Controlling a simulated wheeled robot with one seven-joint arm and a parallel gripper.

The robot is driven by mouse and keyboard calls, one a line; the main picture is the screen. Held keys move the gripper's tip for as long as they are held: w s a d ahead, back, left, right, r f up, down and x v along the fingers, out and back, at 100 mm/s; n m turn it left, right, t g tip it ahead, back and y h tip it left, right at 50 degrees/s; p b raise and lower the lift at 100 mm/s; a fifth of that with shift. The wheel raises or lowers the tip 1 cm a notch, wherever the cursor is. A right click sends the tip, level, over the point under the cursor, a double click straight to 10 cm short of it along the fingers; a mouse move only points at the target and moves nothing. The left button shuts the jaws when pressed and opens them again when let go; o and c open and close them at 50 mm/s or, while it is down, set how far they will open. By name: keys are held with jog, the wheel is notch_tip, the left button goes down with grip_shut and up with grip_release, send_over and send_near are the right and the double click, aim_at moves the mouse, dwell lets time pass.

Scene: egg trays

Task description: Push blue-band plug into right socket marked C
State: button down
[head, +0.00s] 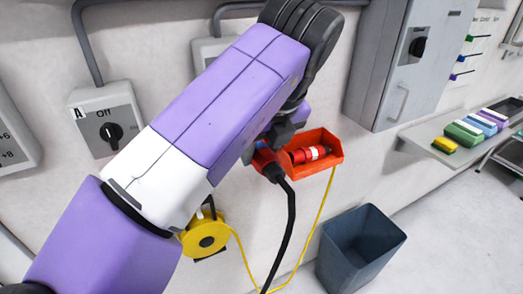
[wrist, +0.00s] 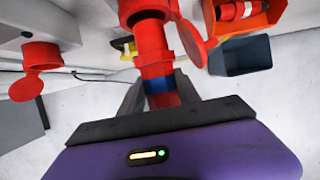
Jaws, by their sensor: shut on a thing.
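My gripper (wrist: 160,92) is shut on the red plug with the blue band (wrist: 158,84), one finger on each side of it. In the head view the plug (head: 271,170) shows only in part below my wrist, with a black cable hanging from it. In the wrist view the plug's front end points at a red socket (wrist: 139,8) with its flap lid (wrist: 190,40) hanging open. Whether the end is inside the socket or just before it, I cannot tell. A second red socket (wrist: 40,57) with an open lid is at left. No letter C is readable.
An orange-red holder (head: 330,153) with a white-banded red plug (head: 304,155) is on the wall just right of my gripper. A dark bin (head: 357,250) stands below. A yellow reel (head: 204,238) with a yellow cable and a switch box marked A (head: 108,120) are at left.

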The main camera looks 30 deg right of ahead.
jog(key=shift+w+p, duration=0.8)
jog(key=shift+w, duration=1.65)
dwell(3.0)
jog(key=c, duration=1.7)
grip_release()
jog(key=o, duration=0.9)
jog(key=shift+o, duration=0.2)
jog(key=b+v, duration=0.1)
jog(key=v, duration=0.6)
jog(key=shift+s+r, duration=0.2)
jog(key=shift+r, duration=0.15)
